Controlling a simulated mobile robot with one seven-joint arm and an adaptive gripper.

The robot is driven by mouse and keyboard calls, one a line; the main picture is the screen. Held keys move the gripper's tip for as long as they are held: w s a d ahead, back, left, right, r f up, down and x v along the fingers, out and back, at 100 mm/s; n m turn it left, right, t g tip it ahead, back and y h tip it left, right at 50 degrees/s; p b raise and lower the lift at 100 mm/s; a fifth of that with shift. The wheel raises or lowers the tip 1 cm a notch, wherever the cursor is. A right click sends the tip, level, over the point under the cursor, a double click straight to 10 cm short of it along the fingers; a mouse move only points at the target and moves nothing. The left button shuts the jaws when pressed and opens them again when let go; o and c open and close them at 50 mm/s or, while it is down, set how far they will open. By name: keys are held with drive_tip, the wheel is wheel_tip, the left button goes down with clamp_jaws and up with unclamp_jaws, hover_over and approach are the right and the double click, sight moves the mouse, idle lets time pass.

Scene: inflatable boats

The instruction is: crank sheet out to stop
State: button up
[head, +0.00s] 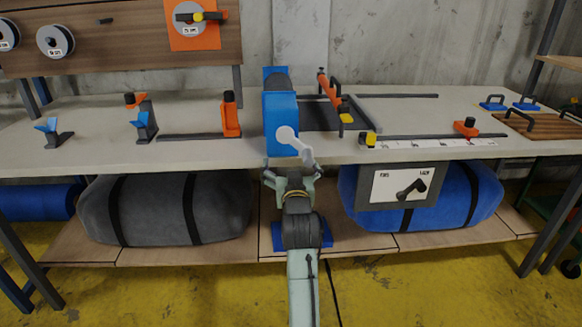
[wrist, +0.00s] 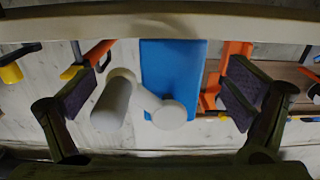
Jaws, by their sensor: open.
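A blue machine (head: 281,124) stands at the front edge of the workbench. A pale grey crank (head: 287,136) is on its front, with its arm slanting down to the right to a grip (head: 307,155). My gripper (head: 293,173) is open and empty just below and in front of the crank. In the wrist view the crank's round hub (wrist: 169,115) and thick cylindrical grip (wrist: 110,103) show between my spread fingers (wrist: 160,92), nearer the left one; I cannot tell how close in depth. A dark flat piece (head: 320,118) lies beside the machine; I cannot tell if it is the sheet.
The workbench (head: 205,152) carries orange clamps (head: 231,116), dark rails and a white ruled strip (head: 430,143). A grey panel with a black lever (head: 401,187) hangs from the front edge at right. Grey (head: 160,205) and blue (head: 455,197) rolls lie on the shelf below.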

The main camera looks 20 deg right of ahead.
drive_tip(key=v, duration=0.9)
idle(0.4)
